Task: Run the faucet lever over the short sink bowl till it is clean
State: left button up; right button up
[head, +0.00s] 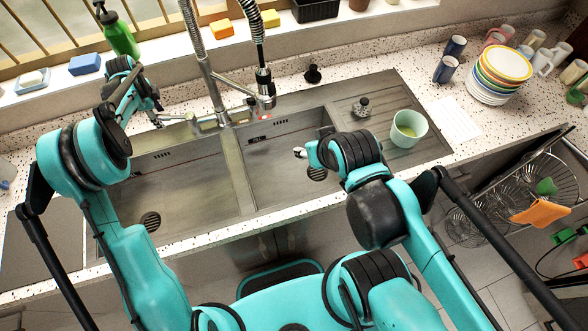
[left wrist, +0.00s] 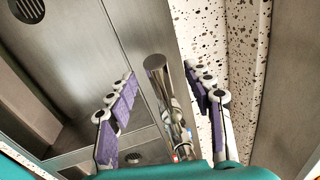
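The metal faucet (head: 222,112) stands behind the divider between the two bowls, with a coiled sprayer hose. The right bowl (head: 285,182) is the shorter one; the left bowl (head: 185,185) is wider. My left gripper (head: 157,114) is behind the left bowl, left of the faucet. In the left wrist view, this gripper (left wrist: 164,88) is open. A round-ended metal faucet bar (left wrist: 156,64), perhaps the lever, shows between its purple-padded fingers, apparently untouched. My right gripper (head: 300,152) hangs over the right bowl, mostly hidden by its arm; its opening is unclear.
A green cup (head: 408,129) and a dark strainer (head: 361,106) stand on the drainboard. Stacked plates (head: 490,90) and mugs (head: 446,69) are at the right. A green soap bottle (head: 119,37) and sponges (head: 221,29) line the sill. An open dishwasher rack (head: 500,195) is at lower right.

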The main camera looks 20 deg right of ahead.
pick_arm(q)
jog(key=shift+r, duration=0.1)
notch_tip(320, 180, up, 7)
jog(key=s+p, duration=0.1)
jog(key=p, duration=0.2)
jog(key=shift+s, duration=0.15)
jog(key=shift+a, duration=0.1)
notch_tip(320, 180, up, 12)
jog(key=s+f, duration=0.1)
jog(key=s, duration=0.1)
jog(key=s+d+n+t+b, duration=0.1)
jog(key=s+n+b, duration=0.3)
jog(key=s, duration=0.2)
jog(key=s+d+f+n+t+b, duration=0.2)
jog(key=s+f+n+b, duration=0.4)
jog(key=s, duration=0.8)
jog(key=s+d+f+n+t+b, duration=0.1)
jog(key=s+f+n+b, duration=0.6)
jog(key=s, duration=0.8)
notch_tip(320, 180, down, 4)
jog(key=shift+d+r+n+t, duration=0.25)
jog(key=shift+d+n+t, duration=0.25)
jog(key=shift+n, duration=0.5)
